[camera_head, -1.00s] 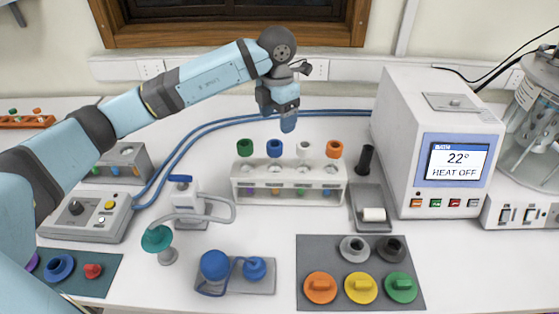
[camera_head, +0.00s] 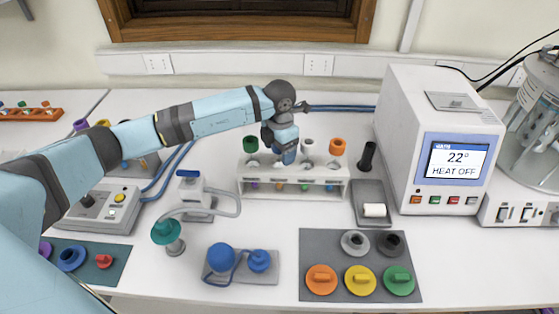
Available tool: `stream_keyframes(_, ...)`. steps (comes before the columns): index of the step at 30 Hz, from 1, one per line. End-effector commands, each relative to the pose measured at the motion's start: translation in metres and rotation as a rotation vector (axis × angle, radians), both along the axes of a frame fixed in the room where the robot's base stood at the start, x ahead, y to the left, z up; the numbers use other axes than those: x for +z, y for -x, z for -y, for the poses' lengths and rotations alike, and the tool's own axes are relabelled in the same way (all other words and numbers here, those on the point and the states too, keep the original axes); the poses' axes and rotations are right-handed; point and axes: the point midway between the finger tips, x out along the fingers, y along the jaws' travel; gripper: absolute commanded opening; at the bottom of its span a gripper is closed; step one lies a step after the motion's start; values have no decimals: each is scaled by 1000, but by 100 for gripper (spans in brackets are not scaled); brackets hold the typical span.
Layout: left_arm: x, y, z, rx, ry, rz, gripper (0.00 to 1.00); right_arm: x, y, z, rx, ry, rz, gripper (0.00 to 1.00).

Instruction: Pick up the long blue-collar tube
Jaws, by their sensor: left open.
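The white tube rack (camera_head: 293,190) stands in the middle of the bench. It holds a green-collar tube (camera_head: 249,146), a white-collar tube (camera_head: 308,147) and an orange-collar tube (camera_head: 338,147) in its back row. My left gripper (camera_head: 289,157) points down over the rack between the green and white collars and is open. The blue-collar tube stands in that part of the rack, but my gripper and wrist hide it, so I cannot tell whether the fingers are around it. My right gripper is out of view.
A heater box (camera_head: 440,140) with a screen reading 22° stands at the right. A black tube (camera_head: 367,157) stands upright in a grey holder between rack and heater. In front are a pump with a hose (camera_head: 195,195), blue caps (camera_head: 221,257) and a grey mat (camera_head: 320,245) with coloured caps.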

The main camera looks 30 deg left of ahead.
Motion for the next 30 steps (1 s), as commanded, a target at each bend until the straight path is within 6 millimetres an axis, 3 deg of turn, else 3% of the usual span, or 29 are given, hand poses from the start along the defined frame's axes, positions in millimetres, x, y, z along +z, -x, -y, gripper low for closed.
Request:
stream_keyframes(3, 0, 0, 0, 0, 0, 0, 74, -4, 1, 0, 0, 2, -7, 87)
stream_keyframes(4, 0, 0, 0, 0, 0, 0, 70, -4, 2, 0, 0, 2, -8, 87)
stream_keyframes(12, 0, 0, 0, 1, 0, 0, 8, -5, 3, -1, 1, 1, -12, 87)
stream_keyframes(23, 5, -1, 0, 1, 0, 2, 8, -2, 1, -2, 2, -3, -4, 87)
stream_keyframes(30, 34, -1, 0, 0, 0, 4, 8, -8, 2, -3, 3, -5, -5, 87)
